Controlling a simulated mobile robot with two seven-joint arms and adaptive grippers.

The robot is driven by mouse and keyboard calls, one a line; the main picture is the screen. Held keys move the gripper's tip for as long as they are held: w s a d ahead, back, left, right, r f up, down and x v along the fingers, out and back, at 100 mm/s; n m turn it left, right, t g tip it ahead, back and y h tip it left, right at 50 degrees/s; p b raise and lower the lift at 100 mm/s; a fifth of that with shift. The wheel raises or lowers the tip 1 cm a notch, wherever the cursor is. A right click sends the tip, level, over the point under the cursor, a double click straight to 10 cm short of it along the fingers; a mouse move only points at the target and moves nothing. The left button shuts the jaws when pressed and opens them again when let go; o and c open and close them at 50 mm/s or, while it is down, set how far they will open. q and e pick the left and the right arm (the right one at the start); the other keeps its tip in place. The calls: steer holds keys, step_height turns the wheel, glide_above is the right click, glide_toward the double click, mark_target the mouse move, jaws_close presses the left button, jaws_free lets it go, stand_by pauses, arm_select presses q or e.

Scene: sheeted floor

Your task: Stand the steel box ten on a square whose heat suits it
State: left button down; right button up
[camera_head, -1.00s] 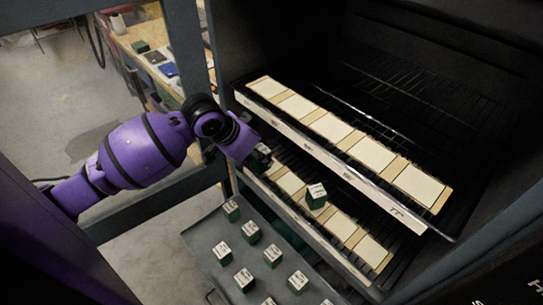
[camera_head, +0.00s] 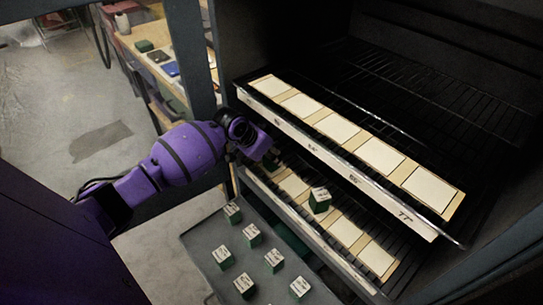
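Several small dark green boxes with white marked tops stand on the grey tray (camera_head: 205,238), such as a front box (camera_head: 244,284). Their marks are too small to read, so I cannot tell which is steel box ten. One box (camera_head: 320,199) stands on the lower rack's row of pale squares, near an empty pale square (camera_head: 345,231). The upper rack holds a row of bare pale squares (camera_head: 340,131). My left gripper (camera_head: 271,161) is at the far left end of the lower row, partly under the upper rack; its fingers are dark and small. My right gripper is out of view.
The upper rack's front strip (camera_head: 330,152) has marks, one reading about 77 at the right end, and overhangs the lower row. A dark cabinet frame post (camera_head: 192,60) stands beside my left arm. A workbench (camera_head: 150,55) is behind.

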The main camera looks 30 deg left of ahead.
arm_select(q)
steer(key=shift+r, duration=0.1)
steer(key=c, duration=1.2)
jaws_free()
steer(key=shift+f, duration=0.2)
steer(key=shift+r, duration=0.15)
steer(key=shift+r, duration=0.25)
steer(key=p+v, duration=0.1)
steer(key=v, duration=1)
steer(key=shift+s+r+p, duration=0.25)
steer(key=shift+p, duration=0.05)
